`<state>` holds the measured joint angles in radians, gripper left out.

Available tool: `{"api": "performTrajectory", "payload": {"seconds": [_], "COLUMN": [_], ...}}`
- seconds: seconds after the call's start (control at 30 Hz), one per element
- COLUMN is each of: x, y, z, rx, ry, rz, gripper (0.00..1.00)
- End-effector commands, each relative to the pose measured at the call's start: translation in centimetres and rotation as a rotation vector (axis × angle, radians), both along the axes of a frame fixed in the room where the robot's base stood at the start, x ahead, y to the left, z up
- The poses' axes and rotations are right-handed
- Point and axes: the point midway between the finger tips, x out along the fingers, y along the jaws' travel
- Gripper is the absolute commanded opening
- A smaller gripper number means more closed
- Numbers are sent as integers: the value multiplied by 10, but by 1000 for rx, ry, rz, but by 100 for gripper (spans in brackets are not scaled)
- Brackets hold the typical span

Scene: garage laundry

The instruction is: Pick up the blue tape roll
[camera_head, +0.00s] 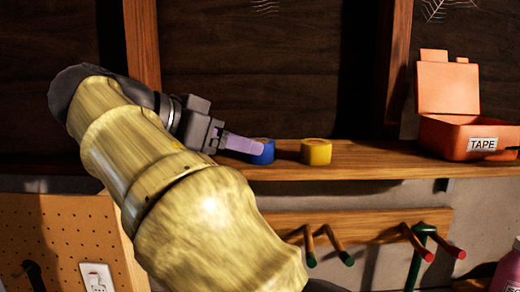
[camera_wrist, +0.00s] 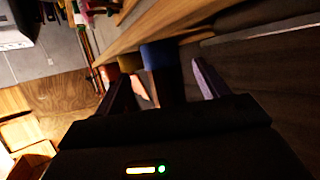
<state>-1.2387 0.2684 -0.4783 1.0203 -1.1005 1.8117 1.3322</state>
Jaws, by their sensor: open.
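The blue tape roll (camera_head: 263,152) sits on the wooden shelf (camera_head: 370,164), to the left of a yellow tape roll (camera_head: 316,152). My gripper (camera_head: 242,144) is at the blue roll, with a purple finger overlapping its left side in the head view. In the wrist view, the blue roll (camera_wrist: 160,55) lies beyond and between the two spread fingers of my gripper (camera_wrist: 160,75). The fingers are apart, and I cannot tell whether either touches the roll. The yellow roll (camera_wrist: 130,62) is just left of it in the wrist view.
An open orange box (camera_head: 450,135) labelled TAPE stands on the shelf at the right. Pegs (camera_head: 335,238) stick out from a rail below the shelf. The wall of dark boards is close behind. The shelf between the yellow roll and the box is clear.

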Motion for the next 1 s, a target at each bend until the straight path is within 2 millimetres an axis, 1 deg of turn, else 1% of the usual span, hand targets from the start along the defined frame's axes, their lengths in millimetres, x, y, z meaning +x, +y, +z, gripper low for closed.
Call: {"api": "performTrajectory", "payload": {"seconds": [0.33,0.57,0.8,1.0], "x": [2,13,28,31], "y": [-3,-18,-36,-39], "z": [0,-1,-11,-16], "rx": [-1,-1,-1,0], "ry": [1,3,3,2], "rz": [-3,-4,-3,-1], "gripper": [73,73,73,73]}}
